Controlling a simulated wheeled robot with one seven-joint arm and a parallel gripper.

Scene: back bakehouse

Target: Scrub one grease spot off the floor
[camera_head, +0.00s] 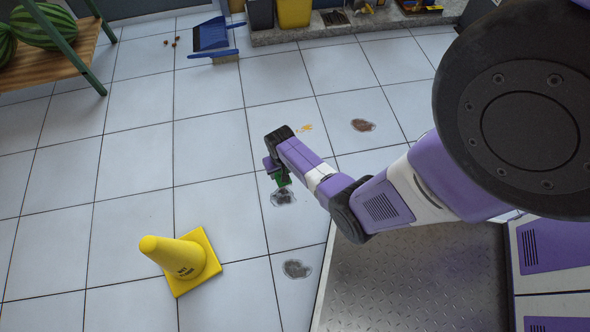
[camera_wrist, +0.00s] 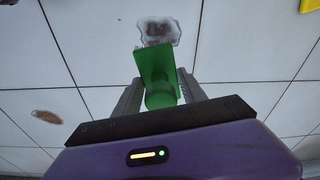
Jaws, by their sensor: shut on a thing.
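My gripper (camera_head: 279,172) is shut on a green scrubber (camera_wrist: 157,72), with one grey finger on each side of its round grip in the wrist view. The scrubber also shows in the head view (camera_head: 282,179). A dark grey grease spot (camera_head: 284,198) with a wet-looking rim lies at the scrubber's end, and the wrist view shows this spot too (camera_wrist: 158,31). The scrubber overlaps the spot's near edge there; I cannot tell whether it touches the floor. A second grey spot (camera_head: 297,269) and a brown spot (camera_head: 363,125) lie apart on the tiles.
A yellow wet-floor cone (camera_head: 184,260) stands left of the spots. A small orange smear (camera_head: 304,128) is near the brown spot. A blue dustpan (camera_head: 211,35) and a brush (camera_head: 222,56) lie at the back. A wooden bench (camera_head: 62,62) holds watermelons. Open tiles lie between.

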